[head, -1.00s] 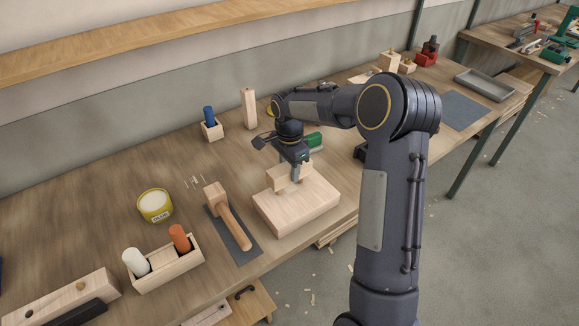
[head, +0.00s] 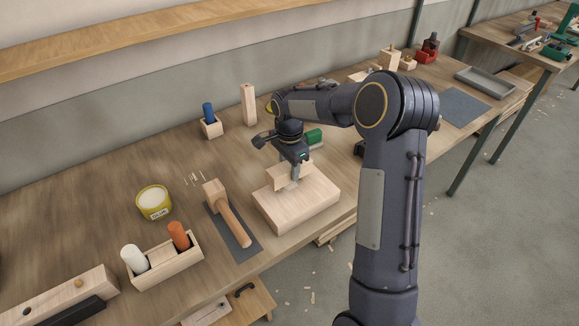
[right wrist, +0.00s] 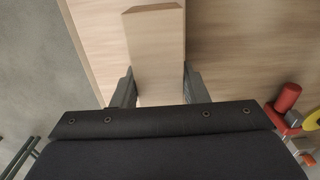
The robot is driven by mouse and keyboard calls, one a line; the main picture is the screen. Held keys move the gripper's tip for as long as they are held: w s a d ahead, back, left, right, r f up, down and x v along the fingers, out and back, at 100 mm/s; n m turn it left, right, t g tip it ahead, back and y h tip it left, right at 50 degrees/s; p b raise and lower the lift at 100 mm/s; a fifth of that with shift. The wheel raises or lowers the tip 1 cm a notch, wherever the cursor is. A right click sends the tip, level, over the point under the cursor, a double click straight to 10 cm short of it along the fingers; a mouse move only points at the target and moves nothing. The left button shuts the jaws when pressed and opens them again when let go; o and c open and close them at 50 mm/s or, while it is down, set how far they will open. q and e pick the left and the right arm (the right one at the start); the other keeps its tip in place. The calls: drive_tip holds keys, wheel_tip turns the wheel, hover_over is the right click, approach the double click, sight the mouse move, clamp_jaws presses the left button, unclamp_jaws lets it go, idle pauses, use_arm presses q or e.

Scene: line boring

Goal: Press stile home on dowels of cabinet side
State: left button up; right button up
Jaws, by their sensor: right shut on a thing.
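The cabinet side (head: 310,203) is a thick pale wooden block lying flat on the bench. The stile (head: 277,178), a short pale wooden bar, is at its back left part. My right gripper (head: 293,177) comes down from above and is shut on the stile. In the right wrist view the stile (right wrist: 155,50) runs between the two fingers, with the paler cabinet side (right wrist: 98,32) beneath it. The dowels are hidden, so I cannot tell whether a gap remains at the joint. My left gripper is not in view.
A wooden mallet (head: 229,220) lies on a dark mat just left of the cabinet side. A yellow glue tin (head: 153,203) and a wooden box (head: 168,268) with white and orange bottles stand further left. A green object (head: 313,137) is close behind my gripper.

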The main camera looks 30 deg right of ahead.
drive_tip(key=shift+f+b, duration=1)
drive_tip(key=shift+f, duration=0.25)
drive_tip(key=o, duration=1.2)
drive_tip(key=shift+c, duration=0.2)
drive_tip(key=shift+r, duration=0.1)
drive_tip(key=shift+r+p, duration=2.95)
drive_tip(key=shift+r, duration=1.05)
